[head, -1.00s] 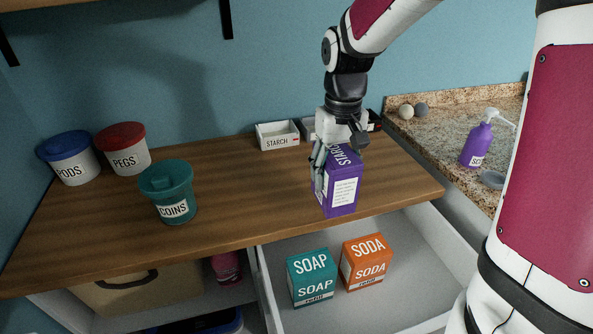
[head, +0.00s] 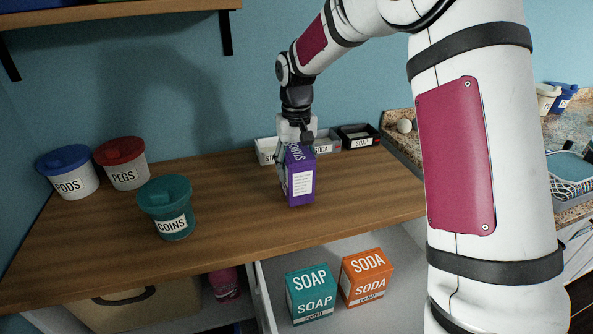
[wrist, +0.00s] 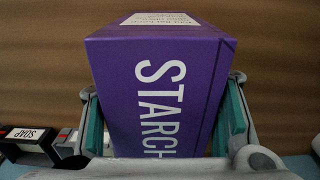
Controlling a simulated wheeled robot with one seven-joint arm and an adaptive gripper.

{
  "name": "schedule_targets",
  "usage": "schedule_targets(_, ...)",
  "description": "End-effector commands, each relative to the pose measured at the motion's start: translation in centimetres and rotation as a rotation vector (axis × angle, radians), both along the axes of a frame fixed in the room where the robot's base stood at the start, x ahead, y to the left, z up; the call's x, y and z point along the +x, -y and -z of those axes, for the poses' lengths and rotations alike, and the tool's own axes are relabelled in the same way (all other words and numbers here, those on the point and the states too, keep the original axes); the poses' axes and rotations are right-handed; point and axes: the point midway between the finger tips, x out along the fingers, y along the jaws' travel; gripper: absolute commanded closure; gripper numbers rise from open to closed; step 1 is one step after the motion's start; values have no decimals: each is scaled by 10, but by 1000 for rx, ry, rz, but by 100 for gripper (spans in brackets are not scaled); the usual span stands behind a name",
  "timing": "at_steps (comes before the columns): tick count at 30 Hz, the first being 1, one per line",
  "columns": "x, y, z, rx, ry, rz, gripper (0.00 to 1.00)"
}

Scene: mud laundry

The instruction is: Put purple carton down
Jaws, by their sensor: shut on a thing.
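The purple carton (head: 301,183), marked STARCH, is upright at the middle right of the wooden counter (head: 235,215). My gripper (head: 297,150) is shut on its upper part from above. In the wrist view the purple carton (wrist: 160,85) fills the middle, with a finger against each side. I cannot tell whether its base touches the counter or hangs just above it.
Labelled trays, STARCH (head: 265,151), SODA (head: 327,142) and SOAP (head: 358,137), stand along the wall behind. A teal COINS tub (head: 168,208), PEGS tub (head: 124,165) and PODS tub (head: 68,173) stand left. An open drawer below holds SOAP (head: 312,294) and SODA (head: 366,277) cartons.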

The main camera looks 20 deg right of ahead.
Motion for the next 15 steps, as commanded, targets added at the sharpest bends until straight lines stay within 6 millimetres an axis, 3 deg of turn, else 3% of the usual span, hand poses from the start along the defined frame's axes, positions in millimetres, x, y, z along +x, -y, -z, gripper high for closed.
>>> schedule_targets(3, 0, 0, 12, 0, 1, -1, 91)
schedule_targets(15, 0, 0, 17, 0, 3, -1, 91)
